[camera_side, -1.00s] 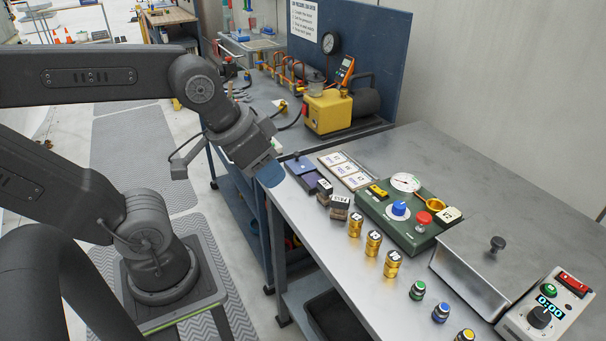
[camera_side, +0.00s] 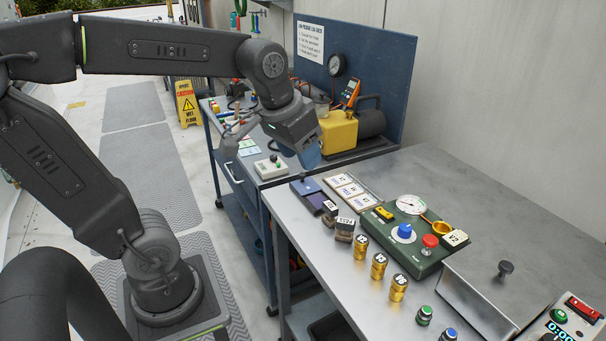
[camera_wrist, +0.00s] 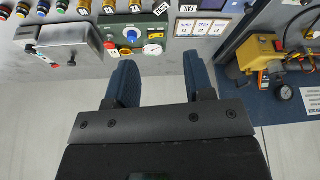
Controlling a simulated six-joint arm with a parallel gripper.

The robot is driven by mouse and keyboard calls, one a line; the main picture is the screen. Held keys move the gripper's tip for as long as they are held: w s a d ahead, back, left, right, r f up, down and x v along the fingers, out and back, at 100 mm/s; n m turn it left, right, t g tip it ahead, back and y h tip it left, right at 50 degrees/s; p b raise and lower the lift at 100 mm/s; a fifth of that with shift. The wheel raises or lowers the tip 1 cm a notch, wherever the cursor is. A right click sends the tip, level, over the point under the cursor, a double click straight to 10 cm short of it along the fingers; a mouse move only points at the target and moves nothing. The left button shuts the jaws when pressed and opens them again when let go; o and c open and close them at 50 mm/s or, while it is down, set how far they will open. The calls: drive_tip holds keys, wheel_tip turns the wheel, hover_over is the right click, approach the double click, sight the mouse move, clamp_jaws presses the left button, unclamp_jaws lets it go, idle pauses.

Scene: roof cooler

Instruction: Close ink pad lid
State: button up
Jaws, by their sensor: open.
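The ink pad (camera_side: 317,199) is a small dark purple-blue slab at the left end of the metal bench, in the side view. Its blue lid (camera_side: 306,187) with a small dark knob lies open on the far side of the pad. My gripper (camera_side: 311,158) hangs in the air above and behind the lid, its blue fingers pointing down. In the wrist view my gripper (camera_wrist: 157,72) has its two blue fingers spread apart with nothing between them. I cannot make out the ink pad clearly in the wrist view.
Stamps (camera_side: 345,228) and white cards (camera_side: 343,184) stand close beside the pad. Brass weights (camera_side: 380,265), a green gauge box (camera_side: 417,245) and a lidded metal box (camera_side: 490,290) are farther right. A yellow pump (camera_side: 338,130) stands behind my gripper.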

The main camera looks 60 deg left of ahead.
drive_tip(key=w+a+n+g, duration=0.1)
drive_tip(key=w+a+n, duration=0.1)
drive_tip(key=w+a, duration=0.4)
drive_tip(key=n+g, duration=0.3)
drive_tip(key=n, duration=0.2)
hover_over(302, 174)
wheel_tip(302, 174, down, 10)
drive_tip(key=shift+h, duration=0.4)
wheel_tip(302, 174, down, 13)
drive_tip(key=shift+w, duration=0.1)
drive_tip(key=shift+c, duration=0.2)
clamp_jaws()
